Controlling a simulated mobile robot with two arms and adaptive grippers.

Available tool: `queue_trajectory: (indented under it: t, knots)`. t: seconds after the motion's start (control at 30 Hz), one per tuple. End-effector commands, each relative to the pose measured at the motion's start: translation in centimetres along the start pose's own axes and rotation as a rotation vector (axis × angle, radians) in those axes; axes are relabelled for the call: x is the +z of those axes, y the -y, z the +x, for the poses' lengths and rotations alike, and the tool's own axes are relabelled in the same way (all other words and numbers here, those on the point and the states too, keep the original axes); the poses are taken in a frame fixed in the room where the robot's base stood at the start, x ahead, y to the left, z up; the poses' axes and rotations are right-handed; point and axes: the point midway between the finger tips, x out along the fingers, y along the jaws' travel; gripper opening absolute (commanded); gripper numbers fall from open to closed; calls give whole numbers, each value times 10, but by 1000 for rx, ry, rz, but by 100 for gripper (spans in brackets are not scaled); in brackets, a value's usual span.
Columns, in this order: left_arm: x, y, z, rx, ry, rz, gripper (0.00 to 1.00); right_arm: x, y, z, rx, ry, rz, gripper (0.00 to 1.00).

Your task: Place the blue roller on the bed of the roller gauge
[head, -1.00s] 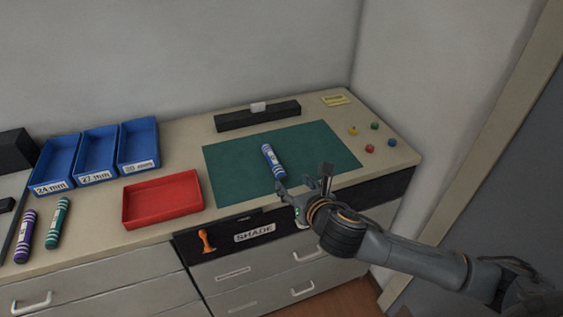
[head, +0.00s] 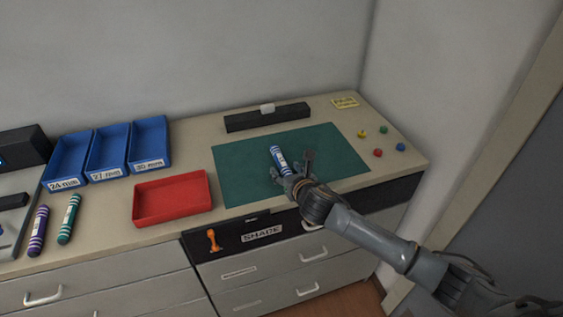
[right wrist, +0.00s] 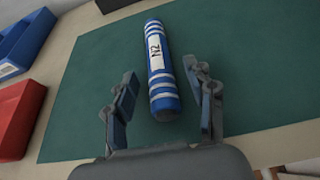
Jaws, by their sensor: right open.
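The blue roller (head: 279,159), with white bands and a white label, lies on the green mat (head: 235,180). In the right wrist view the blue roller (right wrist: 160,75) lies lengthwise ahead, its label reading "N2". My right gripper (head: 302,168) is open at the roller's near end. In the right wrist view the right gripper (right wrist: 163,98) has one finger on each side of the roller's near end, with gaps on both sides. The roller gauge (head: 15,215) is probably the grey device partly cut off at the left edge. My left gripper is not in view.
A red tray (head: 172,216) and several blue bins (head: 108,176) stand left of the mat. A purple roller (head: 38,232) and a green roller (head: 69,219) lie at far left. A black bar (head: 267,118) is behind the mat. Small coloured knobs (head: 378,153) are at right.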

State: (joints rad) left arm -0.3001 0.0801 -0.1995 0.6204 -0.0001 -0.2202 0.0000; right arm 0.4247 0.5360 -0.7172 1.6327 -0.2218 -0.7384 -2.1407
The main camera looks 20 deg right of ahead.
Motion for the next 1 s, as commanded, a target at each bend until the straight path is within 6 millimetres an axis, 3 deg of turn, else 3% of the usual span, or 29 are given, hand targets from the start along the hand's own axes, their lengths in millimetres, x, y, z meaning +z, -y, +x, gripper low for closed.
queue_trajectory:
  t: [0.3,0.6,1.0]
  knots:
    - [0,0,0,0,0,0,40,0,0,6,0,-1,0,55]
    - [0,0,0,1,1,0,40,-1,0,6,-1,-1,0,0]
    - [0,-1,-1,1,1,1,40,7,0,3,0,3,0,0]
